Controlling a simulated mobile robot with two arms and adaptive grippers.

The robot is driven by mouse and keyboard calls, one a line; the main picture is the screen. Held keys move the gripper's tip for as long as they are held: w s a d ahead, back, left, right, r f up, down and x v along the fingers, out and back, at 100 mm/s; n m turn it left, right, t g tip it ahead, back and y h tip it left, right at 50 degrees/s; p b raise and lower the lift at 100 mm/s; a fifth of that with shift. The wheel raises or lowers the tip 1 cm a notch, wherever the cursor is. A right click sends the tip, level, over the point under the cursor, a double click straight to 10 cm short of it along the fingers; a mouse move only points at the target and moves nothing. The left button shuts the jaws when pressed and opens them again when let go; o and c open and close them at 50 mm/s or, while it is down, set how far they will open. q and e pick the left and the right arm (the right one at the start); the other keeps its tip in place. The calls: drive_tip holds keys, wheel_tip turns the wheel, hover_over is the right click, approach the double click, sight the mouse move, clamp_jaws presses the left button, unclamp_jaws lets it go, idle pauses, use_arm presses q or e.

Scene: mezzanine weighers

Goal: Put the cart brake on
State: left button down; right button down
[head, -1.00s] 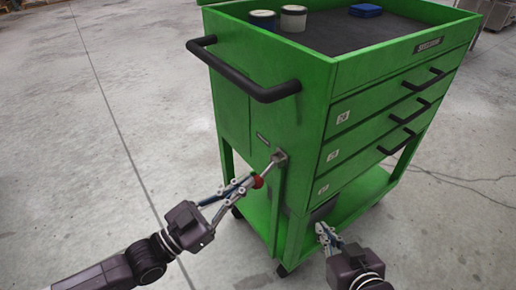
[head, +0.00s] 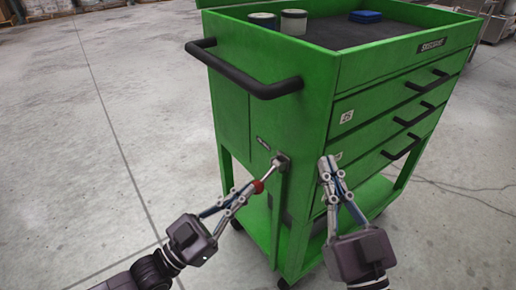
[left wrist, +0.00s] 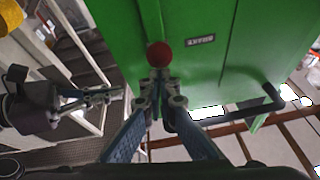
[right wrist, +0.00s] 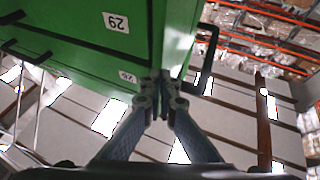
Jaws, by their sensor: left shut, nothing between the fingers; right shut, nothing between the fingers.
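The green cart (head: 265,115) stands in front of me, with a black push handle (head: 245,78) on its left end. The brake lever is a metal rod with a red ball knob (head: 258,187), pivoted on a bracket on the cart's end panel, and it slopes down to the left. The knob also shows in the left wrist view (left wrist: 159,54). My left gripper (head: 247,192) is shut and empty, with its fingertips at the knob. I cannot tell whether they touch it. My right gripper (head: 328,165) is shut and empty, in front of the cart's drawer side near the corner.
Drawers with black handles (head: 414,115) face right. The cart's top tray holds two round containers (head: 293,22) and a blue item (head: 365,16). A lower shelf (head: 365,192) and casters are below. The concrete floor left of the cart is clear.

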use_arm(q)
drive_tip(key=shift+f, duration=0.15)
use_arm(e)
drive_tip(key=shift+s+r, duration=0.25)
drive_tip(key=shift+r, duration=0.25)
